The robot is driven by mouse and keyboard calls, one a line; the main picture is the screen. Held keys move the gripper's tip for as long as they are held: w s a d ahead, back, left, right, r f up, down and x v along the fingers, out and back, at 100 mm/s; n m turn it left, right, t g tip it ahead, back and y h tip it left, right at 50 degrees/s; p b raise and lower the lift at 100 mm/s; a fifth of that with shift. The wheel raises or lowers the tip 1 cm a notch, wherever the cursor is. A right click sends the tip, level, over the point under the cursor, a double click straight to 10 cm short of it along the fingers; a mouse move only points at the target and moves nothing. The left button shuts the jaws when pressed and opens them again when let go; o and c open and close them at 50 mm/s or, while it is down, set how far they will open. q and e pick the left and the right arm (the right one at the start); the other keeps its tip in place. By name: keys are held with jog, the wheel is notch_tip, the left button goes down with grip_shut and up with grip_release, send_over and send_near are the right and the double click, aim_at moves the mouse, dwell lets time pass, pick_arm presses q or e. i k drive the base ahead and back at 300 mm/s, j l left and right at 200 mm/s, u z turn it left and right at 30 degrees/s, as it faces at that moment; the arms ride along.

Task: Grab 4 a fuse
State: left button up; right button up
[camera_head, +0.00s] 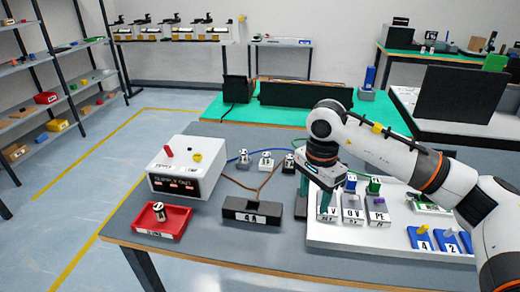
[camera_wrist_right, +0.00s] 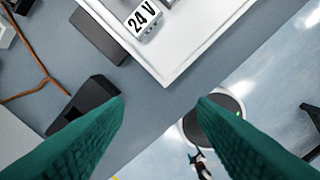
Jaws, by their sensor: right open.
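A small dark and white cylinder (camera_head: 160,212), seemingly a fuse, lies in a red tray (camera_head: 180,224) at the left front of the grey table; its marking is too small to read. A black holder (camera_head: 252,213) with a white label sits to the right of the tray. It seems to be the black block (camera_wrist_right: 92,98) at the left finger in the right wrist view. My right gripper (camera_head: 312,196) points down over the left edge of the white board, right of the holder. Its teal fingers (camera_wrist_right: 160,101) are apart with nothing between them. My left gripper is not in view.
A white meter box (camera_head: 185,175) with a red display stands behind the tray. Several small labelled blocks and wires lie behind the holder. The white board (camera_head: 350,238) at right carries labelled modules and blue cards. The table between tray and holder is clear.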

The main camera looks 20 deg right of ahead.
aim_at(265, 156)
jog(key=i, duration=1.15)
